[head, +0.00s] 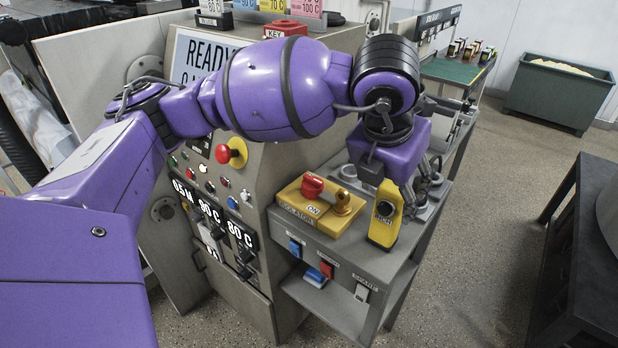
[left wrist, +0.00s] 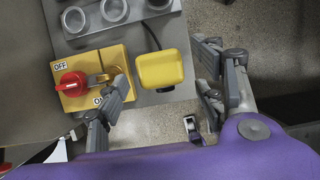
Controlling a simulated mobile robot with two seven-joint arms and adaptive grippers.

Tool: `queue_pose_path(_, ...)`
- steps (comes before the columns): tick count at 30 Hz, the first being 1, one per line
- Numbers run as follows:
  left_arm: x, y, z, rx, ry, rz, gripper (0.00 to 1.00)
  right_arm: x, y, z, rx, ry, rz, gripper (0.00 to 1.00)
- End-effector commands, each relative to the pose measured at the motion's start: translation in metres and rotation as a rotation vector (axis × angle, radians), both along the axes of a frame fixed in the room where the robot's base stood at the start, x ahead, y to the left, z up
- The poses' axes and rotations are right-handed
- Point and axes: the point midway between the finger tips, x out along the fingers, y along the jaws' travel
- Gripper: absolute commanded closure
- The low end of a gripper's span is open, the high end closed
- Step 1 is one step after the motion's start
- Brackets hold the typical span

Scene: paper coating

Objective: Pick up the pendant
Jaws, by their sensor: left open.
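The pendant (head: 385,217) is a yellow box with a dark label, standing at the front right of the grey machine shelf in the head view. In the left wrist view the pendant (left wrist: 161,69) shows as a yellow block with a dark cable running up from it. My left gripper (head: 405,182) is open above and just behind the pendant. In the left wrist view the fingers of my left gripper (left wrist: 163,72) stand apart to either side of the pendant, with gaps between. Whether anything touches it I cannot tell. My right gripper is not in view.
A yellow isolator box (head: 321,207) with a red knob and brass padlock sits close left of the pendant; the left finger overlaps it in the wrist view. Round grey holders (left wrist: 115,10) stand behind. A red mushroom button (head: 232,152) is on the panel. Open floor lies right.

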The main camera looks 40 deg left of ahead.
Motion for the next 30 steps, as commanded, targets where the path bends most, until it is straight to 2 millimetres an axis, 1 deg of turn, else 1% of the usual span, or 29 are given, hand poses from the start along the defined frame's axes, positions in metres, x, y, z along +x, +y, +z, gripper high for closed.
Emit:
queue_pose_path(3,0.006,-0.001,-0.017,0.000,0.005,0.000,0.38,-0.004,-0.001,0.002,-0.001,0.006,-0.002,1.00)
queue_pose_path(6,0.011,-0.001,-0.031,-0.001,0.005,0.000,0.38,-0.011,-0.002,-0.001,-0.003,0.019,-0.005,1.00)
queue_pose_path(9,0.016,-0.001,-0.041,-0.001,0.003,0.000,0.38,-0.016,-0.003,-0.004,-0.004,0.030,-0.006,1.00)
queue_pose_path(12,0.017,-0.001,-0.045,-0.002,0.003,-0.001,0.38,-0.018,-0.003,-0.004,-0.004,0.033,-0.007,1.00)
queue_pose_path(17,0.017,-0.002,-0.045,-0.001,0.003,-0.002,0.38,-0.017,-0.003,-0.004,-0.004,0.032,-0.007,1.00)
queue_pose_path(20,0.017,-0.002,-0.044,-0.001,0.002,-0.002,0.48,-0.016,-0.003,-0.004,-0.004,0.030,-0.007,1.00)
queue_pose_path(27,0.017,-0.002,-0.044,-0.002,0.002,-0.002,0.80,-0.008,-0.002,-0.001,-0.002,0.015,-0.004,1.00)
queue_pose_path(30,0.018,-0.002,-0.043,-0.002,0.000,-0.002,0.91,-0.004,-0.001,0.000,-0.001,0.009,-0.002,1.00)
